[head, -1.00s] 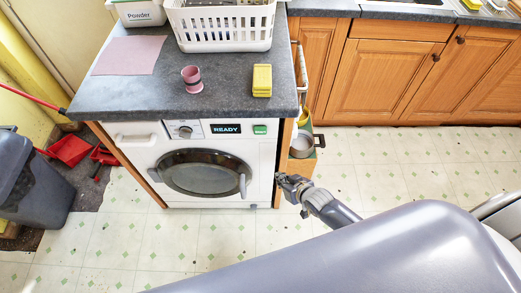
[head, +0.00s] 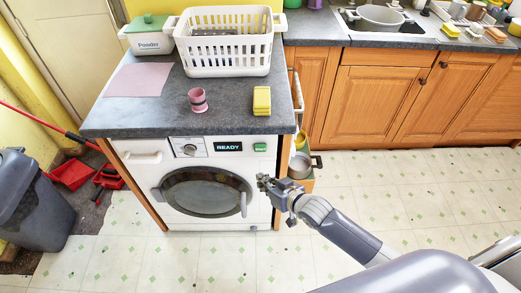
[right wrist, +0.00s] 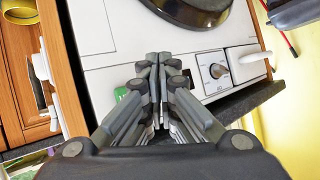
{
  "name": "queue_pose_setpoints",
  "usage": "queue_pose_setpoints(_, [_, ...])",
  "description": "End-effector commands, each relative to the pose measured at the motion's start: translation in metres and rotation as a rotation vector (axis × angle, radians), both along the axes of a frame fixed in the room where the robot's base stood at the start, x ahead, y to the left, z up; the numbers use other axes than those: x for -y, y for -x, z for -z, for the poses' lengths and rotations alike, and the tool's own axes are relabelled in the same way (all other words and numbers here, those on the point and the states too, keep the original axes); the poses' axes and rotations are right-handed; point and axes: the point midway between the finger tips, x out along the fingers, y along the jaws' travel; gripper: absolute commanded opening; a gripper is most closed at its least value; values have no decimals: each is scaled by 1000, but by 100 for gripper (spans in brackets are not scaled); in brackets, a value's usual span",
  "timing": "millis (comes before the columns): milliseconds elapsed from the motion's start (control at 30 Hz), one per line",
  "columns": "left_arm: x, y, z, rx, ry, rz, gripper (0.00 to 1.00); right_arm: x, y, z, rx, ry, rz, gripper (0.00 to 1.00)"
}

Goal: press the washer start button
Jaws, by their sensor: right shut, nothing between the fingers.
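The white washer (head: 150,205) stands under the grey counter, its round door closed. Its display (head: 228,147) reads READY. The green start button (head: 260,147) is right of the display; in the right wrist view it shows partly (right wrist: 121,94), left of the fingers and partly covered by them. My right gripper (head: 263,181) is shut and empty, in front of the washer's right side, below the button and right of the door handle. In the right wrist view its closed fingertips (right wrist: 158,58) lie over the white front; I cannot tell whether they touch it. My left gripper is not in view.
A pot (head: 300,165) sits right of the washer. The floor in front is clear; a grey bin (head: 38,210) stands left.

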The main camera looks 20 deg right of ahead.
Motion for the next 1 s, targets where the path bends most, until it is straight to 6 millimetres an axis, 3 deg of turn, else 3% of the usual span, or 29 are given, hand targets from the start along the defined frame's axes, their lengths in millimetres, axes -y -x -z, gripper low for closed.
queue_pose_setpoints(400, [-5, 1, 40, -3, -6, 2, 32, 16, -52, 4, 4, 4, 0, 0])
queue_pose_setpoints(600, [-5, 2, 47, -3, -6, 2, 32, 22, -72, 2, 2, 3, 0, 0])
queue_pose_setpoints(1000, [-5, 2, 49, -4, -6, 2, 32, 24, -81, 0, -1, 2, 0, 0])
